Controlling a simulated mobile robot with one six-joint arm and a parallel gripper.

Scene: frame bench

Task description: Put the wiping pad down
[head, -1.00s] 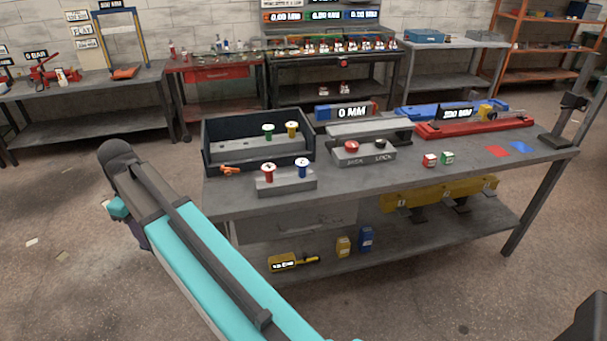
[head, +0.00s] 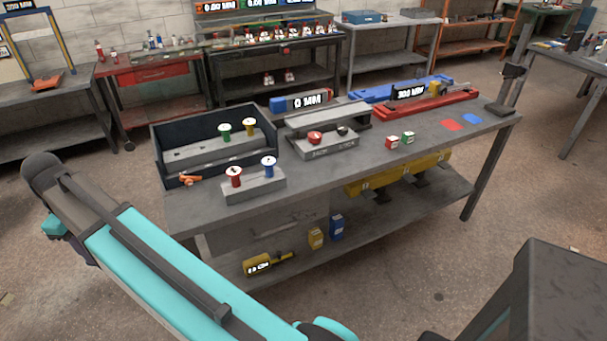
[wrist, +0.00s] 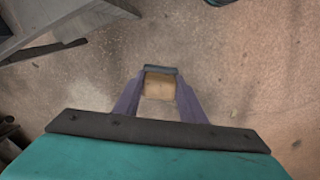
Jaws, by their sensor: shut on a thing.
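In the wrist view my gripper (wrist: 161,77) is shut on the wiping pad (wrist: 159,87), a small tan block with a dark blue-grey edge at its far side. The pad sits between the two purple fingers, with bare floor behind it in the picture. In the head view my arm stretches along the left side; the pad and the fingertips cannot be made out there.
The grey bench (head: 330,185) carries a dark open bin (head: 163,152), spools on blocks, a red fixture (head: 425,108) and small red and green cubes. Flat red (head: 451,125) and blue (head: 472,118) patches lie near its right end. Floor in front is clear.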

